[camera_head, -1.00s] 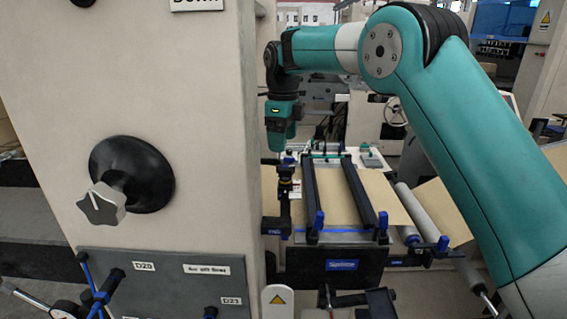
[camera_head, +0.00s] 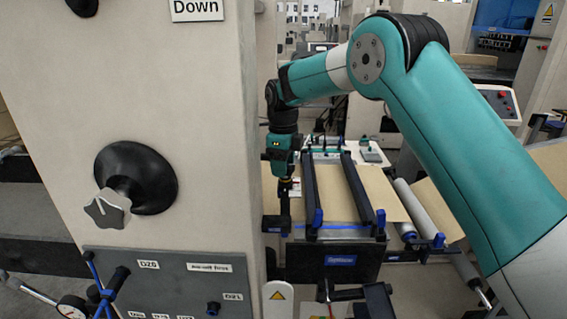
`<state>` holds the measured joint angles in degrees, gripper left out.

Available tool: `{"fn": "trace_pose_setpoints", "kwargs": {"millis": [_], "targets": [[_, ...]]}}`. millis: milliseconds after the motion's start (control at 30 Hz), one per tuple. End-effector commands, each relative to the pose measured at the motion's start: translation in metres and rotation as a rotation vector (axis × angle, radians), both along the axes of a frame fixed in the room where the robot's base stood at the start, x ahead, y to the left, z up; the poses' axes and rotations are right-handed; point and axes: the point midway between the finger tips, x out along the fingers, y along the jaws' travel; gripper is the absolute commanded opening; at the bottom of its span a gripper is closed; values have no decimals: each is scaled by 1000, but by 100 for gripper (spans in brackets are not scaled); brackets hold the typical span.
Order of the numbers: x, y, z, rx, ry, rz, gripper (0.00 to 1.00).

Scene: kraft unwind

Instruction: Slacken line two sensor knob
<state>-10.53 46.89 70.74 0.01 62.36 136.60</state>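My gripper (camera_head: 284,187) hangs at the end of my teal arm, pointing down, beside the left end of the web guide unit with its two dark rails (camera_head: 357,187). The fingers are small, dark and partly lost against the black bracket (camera_head: 276,224) below them. I cannot tell whether they are open or shut, or whether they touch anything. A sensor knob cannot be made out clearly at the gripper; the spot is small and partly covered by the gripper.
A beige machine panel (camera_head: 215,110) fills the left, with a large grey star knob (camera_head: 107,209) on a black boss. Below it is a grey plate (camera_head: 190,279) with valves and a gauge (camera_head: 72,307). Brown kraft web (camera_head: 385,195) runs under the rails; a roller (camera_head: 415,205) lies right.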

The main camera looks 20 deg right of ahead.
Motion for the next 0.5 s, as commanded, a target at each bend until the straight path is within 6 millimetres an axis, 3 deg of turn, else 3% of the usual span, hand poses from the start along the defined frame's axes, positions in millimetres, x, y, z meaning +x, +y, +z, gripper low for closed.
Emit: {"fn": "trace_pose_setpoints", "kwargs": {"millis": [500], "targets": [[0, 1, 1, 0, 0, 139, 28]]}}
